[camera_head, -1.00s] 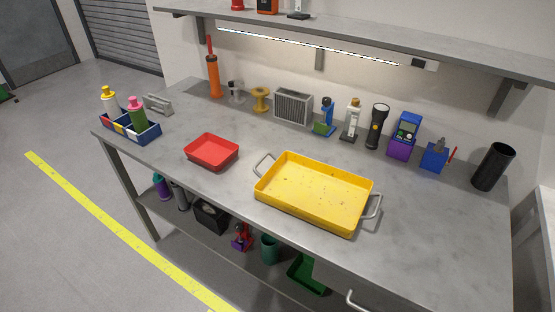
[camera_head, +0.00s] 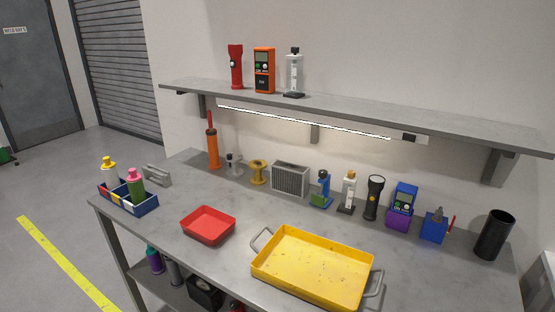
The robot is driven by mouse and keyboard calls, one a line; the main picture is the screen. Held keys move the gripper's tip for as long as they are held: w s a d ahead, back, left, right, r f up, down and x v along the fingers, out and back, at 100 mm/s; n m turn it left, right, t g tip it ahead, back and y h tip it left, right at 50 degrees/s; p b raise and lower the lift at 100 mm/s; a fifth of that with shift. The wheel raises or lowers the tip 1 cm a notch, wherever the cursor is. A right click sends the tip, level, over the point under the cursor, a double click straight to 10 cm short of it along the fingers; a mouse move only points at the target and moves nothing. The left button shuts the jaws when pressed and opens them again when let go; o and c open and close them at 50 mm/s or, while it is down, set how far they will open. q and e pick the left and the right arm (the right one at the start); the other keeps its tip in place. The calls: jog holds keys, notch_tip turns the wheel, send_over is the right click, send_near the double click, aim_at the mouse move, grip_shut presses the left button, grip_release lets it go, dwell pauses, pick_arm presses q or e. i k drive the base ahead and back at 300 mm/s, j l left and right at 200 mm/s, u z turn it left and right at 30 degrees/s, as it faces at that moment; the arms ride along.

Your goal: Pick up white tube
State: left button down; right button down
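Several white upright things could be the white tube, and I cannot tell which one it is. A white tube-like item (camera_head: 294,72) with a black top and black base stands on the upper shelf. A similar white item (camera_head: 348,190) with a tan top and dark base stands upright at the back of the bench. A white bottle (camera_head: 110,175) with a yellow cap stands in the blue caddy at the left. Neither of my grippers is in view.
A yellow tray (camera_head: 312,268) with side handles and a red tray (camera_head: 208,225) sit on the grey bench (camera_head: 160,225). A black flashlight (camera_head: 373,198) and black cup (camera_head: 494,235) stand at the back right. The shelf (camera_head: 350,112) overhangs the back.

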aim_at(111, 177)
jog(key=k+j+u, duration=0.15)
jog(key=u, duration=0.3)
jog(key=k+j+u, duration=0.1)
jog(key=u, duration=0.4)
jog(key=i+j+u, duration=0.3)
jog(key=i, duration=0.2)
jog(key=i+j+u, duration=0.15)
jog(key=i+u, duration=0.15)
jog(key=i, duration=0.15)
jog(key=i+u, duration=0.25)
jog(key=i, duration=1.1)
jog(key=i+j+z, duration=0.1)
jog(key=i+z, duration=0.35)
jog(key=i+j+z, duration=0.65)
jog(key=z, duration=0.25)
jog(key=i+j+z, duration=0.3)
jog(key=z, duration=0.15)
jog(key=i+j+z, duration=0.2)
jog(key=j+z, duration=0.15)
jog(key=z, duration=0.15)
jog(key=i+j+z, duration=0.1)
jog(key=j+z, duration=0.35)
